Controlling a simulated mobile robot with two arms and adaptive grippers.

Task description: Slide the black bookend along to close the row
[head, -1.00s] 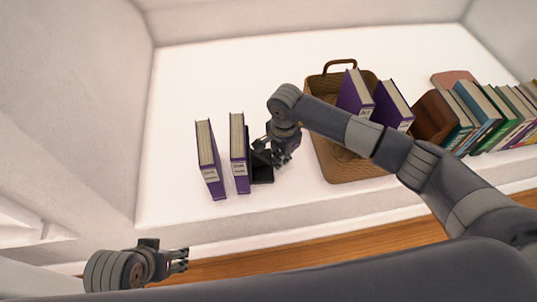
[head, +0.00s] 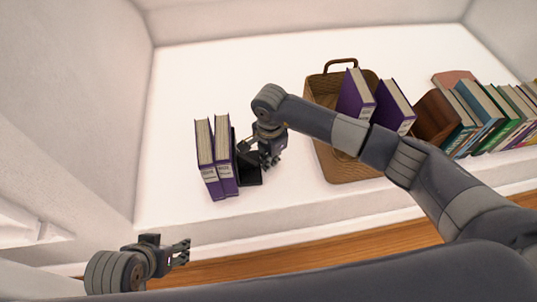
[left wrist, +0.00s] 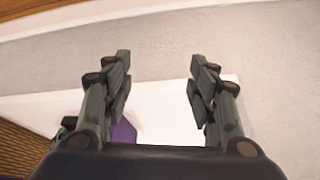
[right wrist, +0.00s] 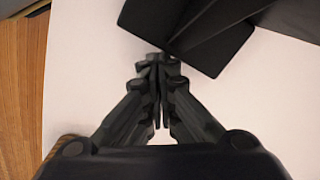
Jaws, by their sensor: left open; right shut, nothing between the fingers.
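The black bookend (head: 248,170) stands on the white ledge, with its upright against the right side of two purple books. The left book (head: 207,160) and the right book (head: 225,155) stand side by side, close together. My right gripper (head: 268,160) is shut and empty at the bookend's right side. In the right wrist view, the bookend (right wrist: 215,30) lies just beyond the closed fingertips (right wrist: 160,60). My left gripper (head: 186,252) is open and empty, low in front of the ledge. The left wrist view shows its spread fingers (left wrist: 160,75) and a bit of purple (left wrist: 123,132).
Further right are a brown wooden bookend (head: 436,118) and a row of several books (head: 490,115). The ledge left of the purple pair is clear.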

